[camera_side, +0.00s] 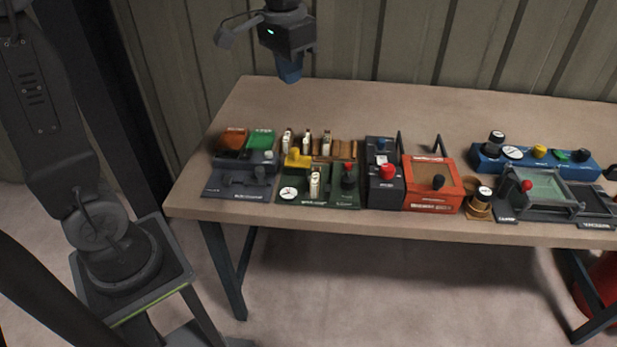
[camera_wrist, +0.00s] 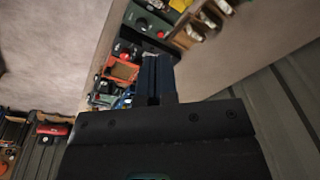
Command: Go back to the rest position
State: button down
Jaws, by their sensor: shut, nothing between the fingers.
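My gripper (camera_side: 290,75) shows in the side view above the back left part of the table, near the ribbed wall. It points down with its blue fingers together and nothing in them. It is up behind the row of devices, apart from all of them. In the wrist view the shut fingers of my gripper (camera_wrist: 153,80) show as dark blue bars at the middle, over the table scene. My arm's base stands on a pedestal at the left of the side view.
The wooden table (camera_side: 400,105) holds a row of panels: a dark panel with green and orange blocks (camera_side: 240,185), a green panel (camera_side: 317,190), a black box with a red knob (camera_side: 385,190), an orange box (camera_side: 432,190) and a blue strip (camera_side: 540,165). The table's back strip is clear.

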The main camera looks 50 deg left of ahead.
jog(key=s+d+f+t, duration=0.2)
jog(key=s, duration=0.6)
jog(key=s+d+f+t, duration=0.2)
jog(key=s, duration=0.6)
jog(key=shift+s+f, duration=0.3)
jog(key=shift+s, duration=0.1)
